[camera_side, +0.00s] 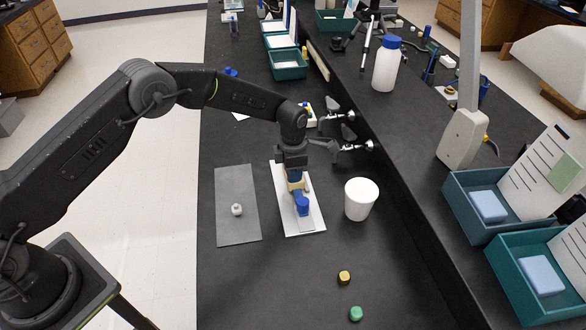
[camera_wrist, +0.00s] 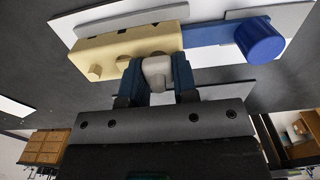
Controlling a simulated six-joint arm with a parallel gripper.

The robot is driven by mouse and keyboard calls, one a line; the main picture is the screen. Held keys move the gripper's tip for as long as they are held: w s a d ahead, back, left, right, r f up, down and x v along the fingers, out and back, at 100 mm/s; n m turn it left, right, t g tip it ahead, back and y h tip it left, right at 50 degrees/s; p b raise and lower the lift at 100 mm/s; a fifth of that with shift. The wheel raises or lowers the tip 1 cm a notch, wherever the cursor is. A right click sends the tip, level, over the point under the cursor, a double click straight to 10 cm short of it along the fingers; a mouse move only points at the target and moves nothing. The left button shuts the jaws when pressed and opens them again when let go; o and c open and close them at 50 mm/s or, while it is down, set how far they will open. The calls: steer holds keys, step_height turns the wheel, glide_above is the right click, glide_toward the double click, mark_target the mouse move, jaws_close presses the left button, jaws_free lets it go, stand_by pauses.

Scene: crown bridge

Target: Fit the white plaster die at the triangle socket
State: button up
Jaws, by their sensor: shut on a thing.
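My gripper (camera_wrist: 157,72) is shut on the white plaster die (camera_wrist: 157,75), a pale piece between its two blue fingers in the wrist view. The die is right against or just over the edge of a cream block (camera_wrist: 105,48); I cannot tell if they touch. The cream block has rounded knobs on its near side and dark notches along its far edge. I cannot make out a triangle socket. A blue block (camera_wrist: 262,40) with a round post adjoins it. In the side view my gripper (camera_side: 294,178) is low over the white board (camera_side: 313,222), hiding most of the cream block.
A grey mat (camera_side: 236,182) left of the board holds a small whitish piece (camera_side: 237,210). A white cup (camera_side: 361,199) stands to the right. A yellow piece (camera_side: 344,278) and a green piece (camera_side: 356,313) lie in front. Metal clamps (camera_side: 350,146) stand close behind on the right.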

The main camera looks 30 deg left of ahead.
steer(key=shift+r, duration=0.15)
steer(key=shift+r, duration=0.25)
steer(key=shift+s, duration=0.1)
stand_by(0.7)
steer(key=shift+f, duration=0.5)
stand_by(0.9)
steer(key=shift+r, duration=0.2)
steer(key=shift+r, duration=0.3)
stand_by(1.3)
steer(key=o, duration=1)
